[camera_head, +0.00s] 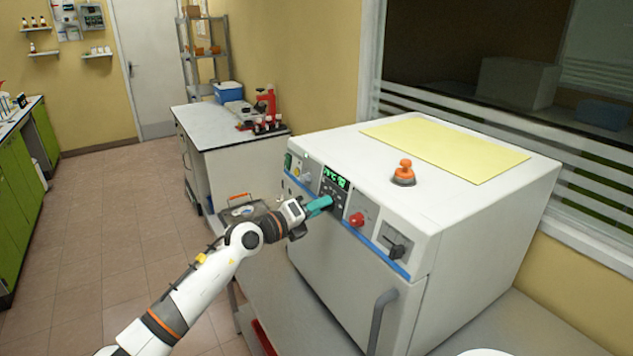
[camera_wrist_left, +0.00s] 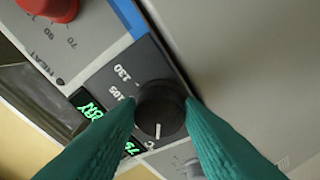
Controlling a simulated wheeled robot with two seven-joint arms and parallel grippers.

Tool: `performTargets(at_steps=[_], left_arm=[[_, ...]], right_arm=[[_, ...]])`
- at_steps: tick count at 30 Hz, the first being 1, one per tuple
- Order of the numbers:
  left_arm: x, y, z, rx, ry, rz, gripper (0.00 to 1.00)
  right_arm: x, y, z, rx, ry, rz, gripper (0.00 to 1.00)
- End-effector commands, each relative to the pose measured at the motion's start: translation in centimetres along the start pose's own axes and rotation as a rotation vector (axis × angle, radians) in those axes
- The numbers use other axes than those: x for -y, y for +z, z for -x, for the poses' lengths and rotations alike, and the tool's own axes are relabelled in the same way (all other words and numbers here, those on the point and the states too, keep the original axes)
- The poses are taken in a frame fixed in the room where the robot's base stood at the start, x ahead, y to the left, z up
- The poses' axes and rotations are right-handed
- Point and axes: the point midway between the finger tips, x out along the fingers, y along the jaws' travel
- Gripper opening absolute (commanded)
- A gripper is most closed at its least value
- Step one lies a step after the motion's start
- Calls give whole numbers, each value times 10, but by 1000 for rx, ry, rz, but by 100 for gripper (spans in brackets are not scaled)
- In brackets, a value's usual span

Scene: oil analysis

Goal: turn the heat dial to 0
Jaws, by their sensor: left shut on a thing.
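My left gripper (camera_head: 318,206) is at the front panel of the white oven-like machine, with its teal fingers shut on a round black dial (camera_wrist_left: 160,108). In the left wrist view the fingers clasp the dial from both sides. Its white pointer mark faces the bottom of that view. Numbers such as 105 and 130 are printed around it. The word HEAT is printed on that grey panel. My right gripper is out of view.
The white machine (camera_head: 470,240) has a green-lit display (camera_head: 335,178), a black switch (camera_head: 397,249) and a door handle (camera_head: 379,315). An orange knob (camera_head: 404,172) and a yellow sheet (camera_head: 445,147) are on top. A side bench (camera_head: 215,125) stands behind. The floor at left is clear.

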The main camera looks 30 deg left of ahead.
Motion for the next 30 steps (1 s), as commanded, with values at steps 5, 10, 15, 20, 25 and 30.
performTargets(at_steps=[5, 10, 15, 20, 25, 30], left_arm=[[-7, -3, 0, -6, -29, 132, 11], [-6, -2, 0, -14, -53, 240, 11], [-4, -1, 0, -18, -72, 322, 11], [-3, 0, 0, -20, -82, 369, 11], [-3, 0, 0, -21, -88, 391, 11], [-3, 0, 0, -21, -89, 397, 11]], right_arm=[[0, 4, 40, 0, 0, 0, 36], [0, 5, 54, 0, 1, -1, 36], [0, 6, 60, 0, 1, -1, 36], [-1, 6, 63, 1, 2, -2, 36], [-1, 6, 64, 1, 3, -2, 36], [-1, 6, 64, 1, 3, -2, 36]])
